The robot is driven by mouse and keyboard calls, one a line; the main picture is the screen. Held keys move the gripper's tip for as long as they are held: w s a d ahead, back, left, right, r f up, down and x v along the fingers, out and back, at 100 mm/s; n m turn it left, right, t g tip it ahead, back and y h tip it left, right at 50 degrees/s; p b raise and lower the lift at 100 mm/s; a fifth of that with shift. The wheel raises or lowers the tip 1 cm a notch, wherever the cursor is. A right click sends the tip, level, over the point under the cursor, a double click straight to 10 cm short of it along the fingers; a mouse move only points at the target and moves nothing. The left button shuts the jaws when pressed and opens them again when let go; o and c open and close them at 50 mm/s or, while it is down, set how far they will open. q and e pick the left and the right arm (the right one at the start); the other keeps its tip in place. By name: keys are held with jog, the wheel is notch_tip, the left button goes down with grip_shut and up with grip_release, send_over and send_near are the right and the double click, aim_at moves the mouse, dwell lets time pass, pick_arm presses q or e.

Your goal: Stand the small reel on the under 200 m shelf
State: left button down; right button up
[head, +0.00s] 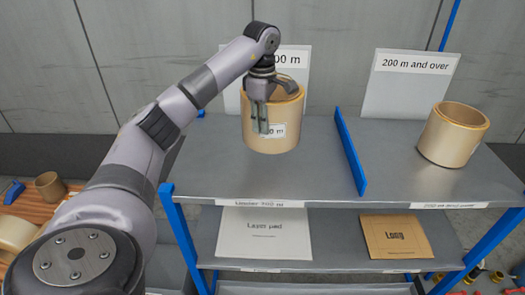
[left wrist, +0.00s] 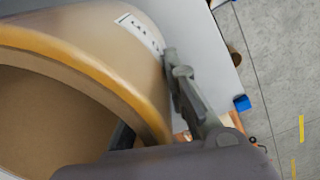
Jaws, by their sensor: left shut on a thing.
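The small reel (head: 285,130) is a tan cylinder with an orange-yellow rim and a white label partly hidden by my gripper. It is upright over the left part of the top shelf (head: 215,150), in front of a sign partly covered by my arm. I cannot tell whether its base touches the shelf. My left gripper (head: 262,115) is shut on the reel's wall, one finger across the label. In the left wrist view the reel (left wrist: 110,50) fills the left side, with a finger (left wrist: 190,95) against its outside. My right gripper is not in view.
A blue divider (head: 350,150) splits the top shelf. Another tan reel (head: 453,135) stands on the right part, before the "200 m and over" sign (head: 410,62). A layer pad (head: 264,236) and a brown card (head: 397,237) lie below. The shelf between reel and divider is clear.

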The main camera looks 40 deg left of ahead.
aim_at(261, 149)
pick_arm(q)
jog(key=f, duration=0.2)
jog(key=f+p, duration=0.1)
jog(key=f, duration=0.1)
jog(key=shift+s+a+f, duration=0.1)
jog(key=shift+s+f, duration=0.1)
jog(key=shift+f, duration=0.15)
notch_tip(261, 149, down, 3)
jog(key=shift+w+f+p, duration=0.1)
jog(key=shift+f+p, duration=0.1)
jog(key=shift+p, duration=0.5)
jog(key=shift+f, duration=0.45)
jog(key=c, duration=2)
grip_release()
jog(key=shift+f, duration=0.15)
jog(key=o, duration=0.4)
